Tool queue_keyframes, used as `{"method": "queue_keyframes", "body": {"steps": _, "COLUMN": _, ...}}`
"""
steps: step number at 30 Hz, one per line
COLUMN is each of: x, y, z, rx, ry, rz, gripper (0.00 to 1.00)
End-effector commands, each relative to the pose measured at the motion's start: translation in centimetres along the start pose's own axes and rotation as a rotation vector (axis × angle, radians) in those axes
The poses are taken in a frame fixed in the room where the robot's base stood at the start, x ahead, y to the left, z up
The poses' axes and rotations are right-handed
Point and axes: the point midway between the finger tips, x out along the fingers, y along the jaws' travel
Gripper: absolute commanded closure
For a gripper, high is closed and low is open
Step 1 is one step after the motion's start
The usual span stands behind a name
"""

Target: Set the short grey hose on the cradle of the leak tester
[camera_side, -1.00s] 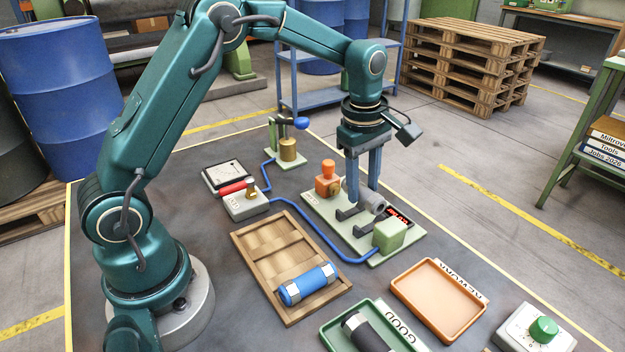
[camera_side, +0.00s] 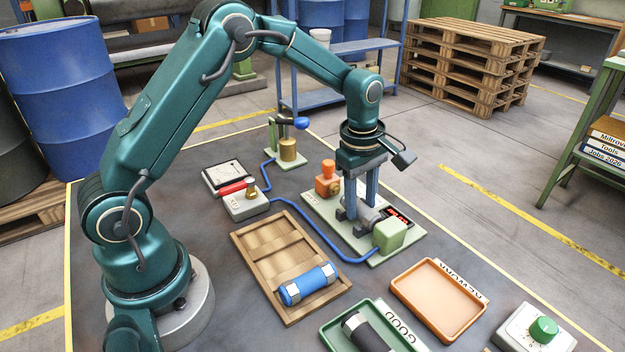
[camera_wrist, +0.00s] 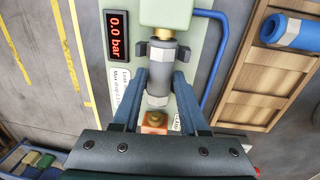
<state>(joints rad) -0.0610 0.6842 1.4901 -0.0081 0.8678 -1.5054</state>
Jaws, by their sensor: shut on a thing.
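The short grey hose (camera_wrist: 161,68), with paler end fittings, lies between my fingers in the wrist view. My gripper (camera_wrist: 161,80) is shut on it. In the side view the hose (camera_side: 370,217) is partly hidden by the fingers of my gripper (camera_side: 360,212), which point down at the leak tester (camera_side: 384,257). The hose is low at the dark cradle (camera_side: 360,231), in line between the green block (camera_side: 390,236) and the orange clamp (camera_side: 327,179). It looks level and seems to lie in the cradle, but the fingers hide the contact.
A red display (camera_wrist: 117,35) reads 0.0 bar. A blue hose (camera_side: 308,285) lies in the wooden tray (camera_side: 262,240). The green tray (camera_side: 330,335) holds a black hose (camera_side: 362,333); the orange tray (camera_side: 438,297) is empty. Blue tubing (camera_side: 318,232) runs to the green block.

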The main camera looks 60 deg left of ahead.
Motion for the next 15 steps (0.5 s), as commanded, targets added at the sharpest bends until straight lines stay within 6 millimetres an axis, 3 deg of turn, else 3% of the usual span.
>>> {"method": "queue_keyframes", "body": {"steps": 1, "x": -0.02, "y": 0.02, "z": 0.00, "rx": 0.000, "ry": 0.000, "rz": 0.001, "gripper": 0.46}}
{"method": "queue_keyframes", "body": {"steps": 3, "x": -0.03, "y": 0.02, "z": 0.00, "rx": 0.000, "ry": 0.000, "rz": 0.001, "gripper": 0.22}}
{"method": "queue_keyframes", "body": {"steps": 15, "x": -0.83, "y": 0.10, "z": -0.01, "rx": 0.000, "ry": 0.000, "rz": 0.004, "gripper": 0.22}}
